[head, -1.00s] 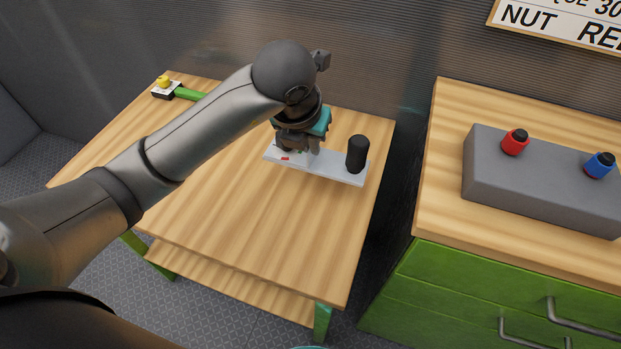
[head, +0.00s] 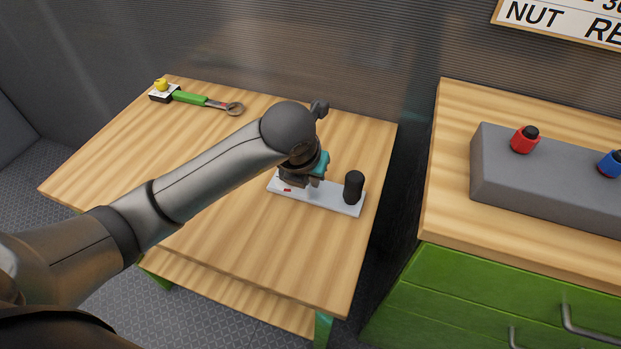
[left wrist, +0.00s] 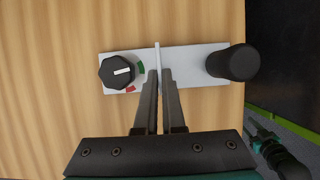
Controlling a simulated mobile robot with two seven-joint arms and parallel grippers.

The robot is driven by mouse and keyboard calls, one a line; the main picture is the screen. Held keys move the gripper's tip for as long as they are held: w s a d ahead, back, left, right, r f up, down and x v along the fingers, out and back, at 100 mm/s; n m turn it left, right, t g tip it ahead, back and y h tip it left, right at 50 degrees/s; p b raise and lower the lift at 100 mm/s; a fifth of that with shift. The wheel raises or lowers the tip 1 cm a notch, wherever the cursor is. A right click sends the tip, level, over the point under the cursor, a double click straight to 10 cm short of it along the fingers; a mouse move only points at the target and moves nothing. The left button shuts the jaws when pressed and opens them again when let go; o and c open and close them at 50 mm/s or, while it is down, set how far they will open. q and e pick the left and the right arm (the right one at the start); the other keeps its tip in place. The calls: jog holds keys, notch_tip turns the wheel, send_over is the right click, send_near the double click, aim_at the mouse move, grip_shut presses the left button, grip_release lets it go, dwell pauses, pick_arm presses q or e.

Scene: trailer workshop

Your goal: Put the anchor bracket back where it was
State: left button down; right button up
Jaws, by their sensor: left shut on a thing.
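The anchor bracket is a pale flat plate (head: 332,200) with a black cylinder, a black dial and a thin upright fin. It is at the right part of the wooden table in the head view. The left wrist view shows the plate (left wrist: 192,60) from above, with the dial at left and the cylinder at right. My left gripper (head: 312,183) is shut on the fin, seen between the fingers (left wrist: 158,75). Whether the plate touches the table I cannot tell. A teal and dark part, seemingly my right gripper (left wrist: 275,148), shows low right in the left wrist view; its fingers are unclear.
A green-handled wrench (head: 188,98) and a small block with a yellow knob (head: 160,86) lie at the table's back left. The table (head: 240,240) is clear in front of the bracket. Right of a gap stands a green cabinet (head: 440,290) with a grey box (head: 540,175).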

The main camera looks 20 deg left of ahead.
pick_arm(q)
jog(key=c, duration=1.4)
grip_release()
jog(key=o, duration=0.4)
pick_arm(e)
jog(key=shift+r, duration=0.1)
pick_arm(q)
jog(key=shift+r, duration=0.15)
jog(key=shift+s+r, duration=0.15)
jog(key=shift+r, duration=0.15)
jog(key=shift+p+v, duration=2.25)
jog(key=shift+v, duration=3.35)
pick_arm(e)
jog(key=s+d+f, duration=0.4)
jog(key=s+d, duration=0.1)
jog(key=s, duration=0.2)
jog(key=shift+d+h, duration=0.15)
jog(key=shift+h, duration=0.15)
pick_arm(q)
jog(key=shift+f, duration=0.1)
pick_arm(e)
jog(key=shift+f, duration=0.1)
